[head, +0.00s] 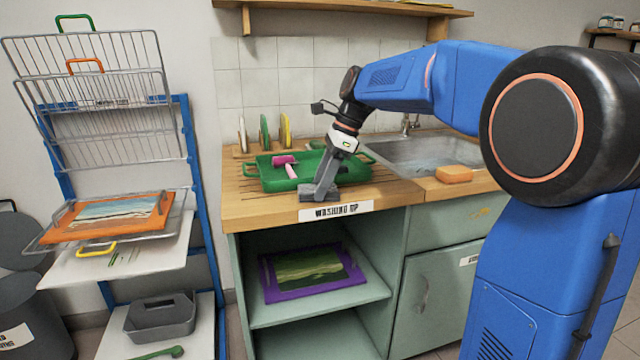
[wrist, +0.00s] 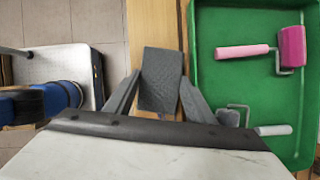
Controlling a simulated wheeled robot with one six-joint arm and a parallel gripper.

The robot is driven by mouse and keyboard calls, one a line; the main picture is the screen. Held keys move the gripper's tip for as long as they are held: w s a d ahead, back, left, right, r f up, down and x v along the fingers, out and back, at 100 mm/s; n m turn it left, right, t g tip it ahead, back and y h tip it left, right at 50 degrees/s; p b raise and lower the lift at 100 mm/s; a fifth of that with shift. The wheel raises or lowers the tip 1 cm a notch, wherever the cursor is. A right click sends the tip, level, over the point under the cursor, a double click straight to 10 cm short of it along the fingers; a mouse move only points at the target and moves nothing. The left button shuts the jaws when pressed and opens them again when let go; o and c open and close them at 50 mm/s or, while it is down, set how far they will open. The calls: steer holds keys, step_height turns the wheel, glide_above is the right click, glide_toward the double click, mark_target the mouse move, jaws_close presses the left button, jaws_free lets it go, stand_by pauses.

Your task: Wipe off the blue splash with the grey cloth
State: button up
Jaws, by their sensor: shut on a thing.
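My gripper (head: 324,184) is over the front edge of the wooden worktop (head: 258,208), pointing down, just in front of the green tray (head: 268,183). It is shut on the grey cloth (head: 311,194). In the wrist view the cloth (wrist: 161,78) is a dark grey folded pad between the two fingers. It is at or close to the worktop surface; I cannot tell if it touches.
A pink roller (head: 287,167) lies in the tray; the wrist view also shows a grey-and-white roller (wrist: 272,130) there. An orange sponge (head: 455,174) sits by the sink (head: 420,154). A wire drying rack (head: 90,110) is at left.

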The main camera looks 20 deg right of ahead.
mark_target(333, 186)
steer(key=shift+d+r, duration=0.1)
steer(key=shift+d, duration=5.3)
steer(key=shift+f, duration=0.2)
steer(key=shift+a, duration=0.1)
steer(key=shift+a, duration=0.8)
steer(key=shift+a+r, duration=0.2)
steer(key=shift+a, duration=2.65)
steer(key=shift+a+f, duration=0.2)
steer(key=shift+a, duration=1.6)
